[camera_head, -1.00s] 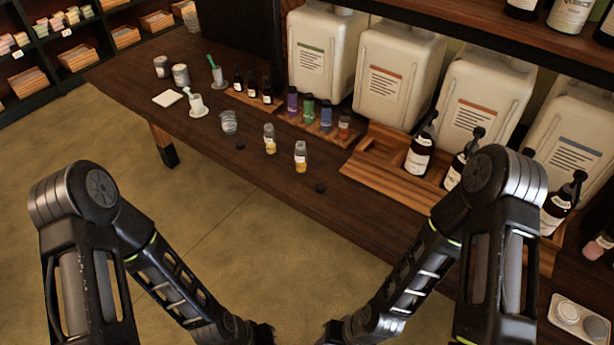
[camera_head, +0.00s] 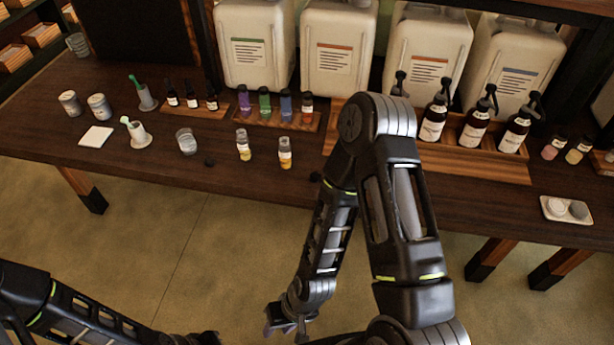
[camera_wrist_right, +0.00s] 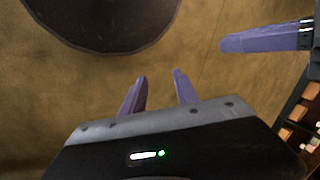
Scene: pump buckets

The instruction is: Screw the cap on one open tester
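Two small clear testers with yellow liquid stand upright near the table's front edge in the head view: the left one (camera_head: 243,145) and the right one (camera_head: 285,152). A small black cap (camera_head: 209,162) lies left of them. Another dark cap (camera_head: 315,177) shows beside my right arm, partly hidden. My right gripper (camera_head: 283,322) hangs low over the floor, in front of the table and away from the testers. In the right wrist view its purple fingers (camera_wrist_right: 160,88) are apart with nothing between them. My left gripper (camera_head: 197,340) is cut off at the bottom edge.
A glass (camera_head: 187,141) stands left of the testers. Colored vials (camera_head: 265,104) stand behind them on a wooden rack. Pump bottles (camera_head: 475,123) stand in a wooden tray to the right, partly behind my right arm. A white tray (camera_head: 567,210) lies far right.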

